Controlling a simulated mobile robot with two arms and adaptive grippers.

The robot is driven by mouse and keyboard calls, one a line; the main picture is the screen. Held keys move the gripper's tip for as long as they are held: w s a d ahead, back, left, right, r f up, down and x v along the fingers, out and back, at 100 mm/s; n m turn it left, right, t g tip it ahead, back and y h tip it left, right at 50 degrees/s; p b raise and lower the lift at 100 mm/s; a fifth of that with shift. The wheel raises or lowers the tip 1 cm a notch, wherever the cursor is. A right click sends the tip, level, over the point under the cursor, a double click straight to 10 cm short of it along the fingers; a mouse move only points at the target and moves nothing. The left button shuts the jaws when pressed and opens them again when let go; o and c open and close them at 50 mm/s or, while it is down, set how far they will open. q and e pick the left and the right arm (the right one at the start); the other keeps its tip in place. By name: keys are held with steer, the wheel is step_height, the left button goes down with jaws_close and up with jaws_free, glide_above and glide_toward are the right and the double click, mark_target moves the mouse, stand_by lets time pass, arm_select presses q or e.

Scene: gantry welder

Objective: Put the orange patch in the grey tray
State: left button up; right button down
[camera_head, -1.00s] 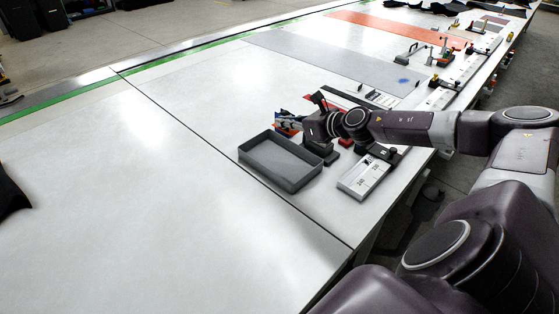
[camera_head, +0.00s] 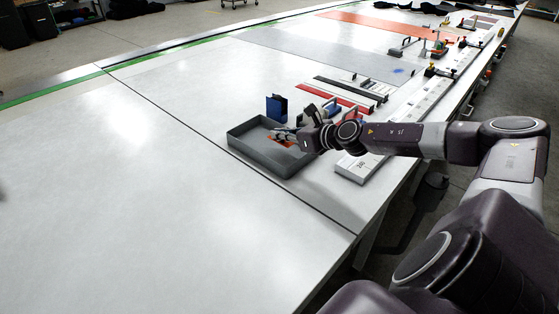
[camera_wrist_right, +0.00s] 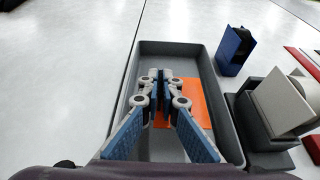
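The orange patch (camera_wrist_right: 195,97) is a flat orange piece within the grey tray's outline, behind and beside my right fingertips. In the head view the patch (camera_head: 281,141) shows partly, just under the fingers. The grey tray (camera_head: 264,159) is a shallow open box on the white table; its wall also shows in the wrist view (camera_wrist_right: 185,48). My right gripper (camera_wrist_right: 162,88) is over the tray, its blue-padded fingertips close together at the patch. It looks shut on the patch, though the contact is partly hidden. My left gripper is not in view.
A blue holder (camera_head: 277,108) stands behind the tray. Dark blocks with a pale plate (camera_wrist_right: 283,102) stand to the tray's right in the wrist view. A white marked block (camera_head: 356,167) lies near the table edge. The table left of the tray is clear.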

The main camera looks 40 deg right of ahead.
mark_target(280, 160)
step_height(280, 160, down, 7)
steer(key=b, duration=0.4)
steer(key=shift+r, duration=0.2)
steer(key=shift+f, duration=0.2)
steer(key=shift+r, duration=0.1)
steer(key=shift+f, duration=0.25)
steer(key=c, duration=2.2)
jaws_free()
steer(key=shift+o, duration=0.2)
steer(key=shift+r, duration=0.15)
